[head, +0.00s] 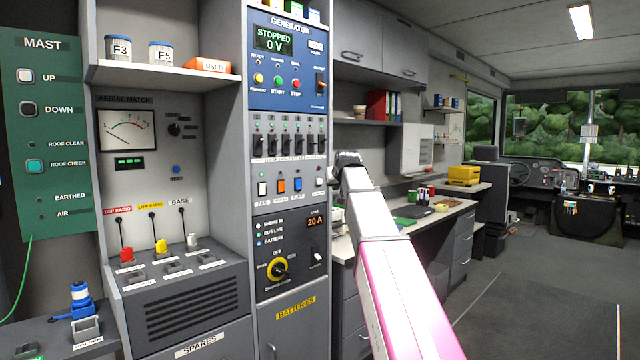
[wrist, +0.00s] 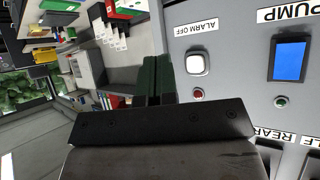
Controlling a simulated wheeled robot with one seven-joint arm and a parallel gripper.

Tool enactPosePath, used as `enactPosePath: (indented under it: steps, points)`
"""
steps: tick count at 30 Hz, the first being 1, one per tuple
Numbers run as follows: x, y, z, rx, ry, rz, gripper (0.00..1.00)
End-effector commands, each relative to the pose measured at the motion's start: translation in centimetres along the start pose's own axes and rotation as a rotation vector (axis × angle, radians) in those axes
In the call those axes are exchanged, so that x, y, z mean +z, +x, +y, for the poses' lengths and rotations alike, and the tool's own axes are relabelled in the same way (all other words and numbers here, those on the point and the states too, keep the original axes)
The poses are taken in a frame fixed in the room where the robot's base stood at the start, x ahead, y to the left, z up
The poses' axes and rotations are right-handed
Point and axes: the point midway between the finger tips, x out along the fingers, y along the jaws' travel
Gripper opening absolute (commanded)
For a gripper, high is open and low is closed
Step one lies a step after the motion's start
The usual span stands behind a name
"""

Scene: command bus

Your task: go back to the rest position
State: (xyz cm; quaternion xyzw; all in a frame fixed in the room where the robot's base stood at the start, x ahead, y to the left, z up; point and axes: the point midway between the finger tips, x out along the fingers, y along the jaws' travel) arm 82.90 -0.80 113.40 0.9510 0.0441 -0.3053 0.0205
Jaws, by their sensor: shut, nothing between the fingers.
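In the wrist view the two dark fingers of my gripper (wrist: 159,78) stand side by side, shut, with nothing held between them.
The generator cabinet (head: 288,60) and the aerial match unit (head: 185,290) stand left of my arm. Overhead cupboards (head: 372,45) hang above. The floor (head: 535,300) at right is open.

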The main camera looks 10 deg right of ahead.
Motion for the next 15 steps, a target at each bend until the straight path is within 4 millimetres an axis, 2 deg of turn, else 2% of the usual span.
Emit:
enactPosePath:
  steps: [12, 15]
  points:
    - [-0.02, 0.03, -0.02, 0.0, 0.0, 0.0, 0.0]
    - [0.57, 0.29, -0.05, 0.0, 0.001, -0.008, 0.0]
